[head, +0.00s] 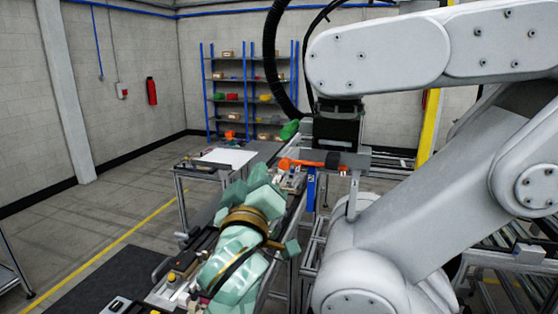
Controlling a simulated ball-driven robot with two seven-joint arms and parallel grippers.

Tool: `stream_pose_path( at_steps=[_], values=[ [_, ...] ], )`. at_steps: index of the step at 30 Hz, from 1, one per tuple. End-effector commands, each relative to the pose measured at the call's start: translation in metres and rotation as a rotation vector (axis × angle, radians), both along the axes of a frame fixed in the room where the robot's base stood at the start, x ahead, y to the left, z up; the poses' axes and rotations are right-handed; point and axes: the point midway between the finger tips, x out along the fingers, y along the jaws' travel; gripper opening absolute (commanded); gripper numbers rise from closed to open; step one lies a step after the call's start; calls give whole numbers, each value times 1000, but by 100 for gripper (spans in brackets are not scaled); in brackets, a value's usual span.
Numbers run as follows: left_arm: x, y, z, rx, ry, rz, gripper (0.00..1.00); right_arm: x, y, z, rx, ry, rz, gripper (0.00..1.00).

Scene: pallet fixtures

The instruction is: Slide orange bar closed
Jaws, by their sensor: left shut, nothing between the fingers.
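The orange bar (304,163) lies roughly level near the middle of the view, below a black block at the end of a large white robot arm. Its left end is rounded. My left gripper (262,182), pale green, is at the end of my arm with a gold band, coming up from the bottom of the view. It is shut and empty, just below and left of the orange bar's left end. I cannot tell whether it touches the bar. My right gripper is not in view.
The white robot arm (375,55) fills the right side, close to the bar. A bench with a pale top (226,157) stands behind on the left. Blue shelving (207,95) is at the back wall.

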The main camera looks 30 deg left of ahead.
Motion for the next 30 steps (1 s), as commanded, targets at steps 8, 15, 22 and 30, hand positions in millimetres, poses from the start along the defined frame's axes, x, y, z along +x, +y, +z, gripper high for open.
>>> stream_pose_path(
  at_steps=[8, 15, 22, 30],
  values=[
    [16, 7, 7, 6, 0, 1, 0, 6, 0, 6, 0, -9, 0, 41],
    [60, 28, 22, 7, 0, 2, 0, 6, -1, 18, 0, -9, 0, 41],
    [91, 34, 16, 3, 6, -2, 0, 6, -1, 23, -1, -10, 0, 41],
    [93, 19, -5, 3, 2, -1, 0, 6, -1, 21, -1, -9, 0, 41]
  ],
)
